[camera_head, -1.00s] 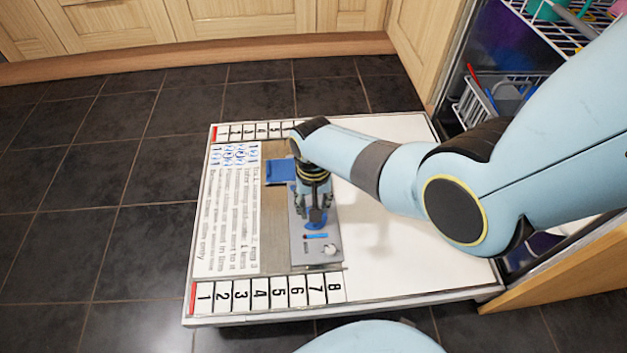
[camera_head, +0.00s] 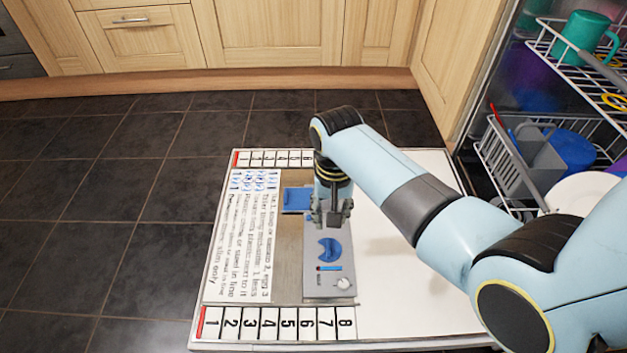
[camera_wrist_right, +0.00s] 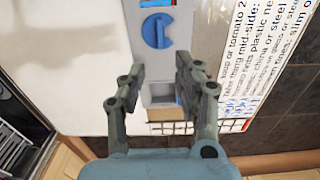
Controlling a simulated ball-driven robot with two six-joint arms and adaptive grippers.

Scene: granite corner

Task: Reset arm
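A grey panel (camera_head: 316,285) lies on a white board (camera_head: 420,300). A round blue part (camera_head: 328,250) on the panel appears notched; it also shows in the wrist view (camera_wrist_right: 157,31), just beyond the fingertips. My right gripper (camera_head: 332,218) is above the upper part of the panel, pointing down and apart from the blue part. In the wrist view my right gripper (camera_wrist_right: 160,68) has its two fingers spread, with nothing between them but the panel below. A pale rectangular area of the panel shows between the fingers. My left gripper is not in view.
A blue square (camera_head: 297,199) lies beside the panel. A printed text sheet (camera_head: 243,235) and a numbered strip (camera_head: 277,324) are on the board. A wire dish rack (camera_head: 510,165) with a teal mug (camera_head: 585,35) stands at right. The board's right part is bare.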

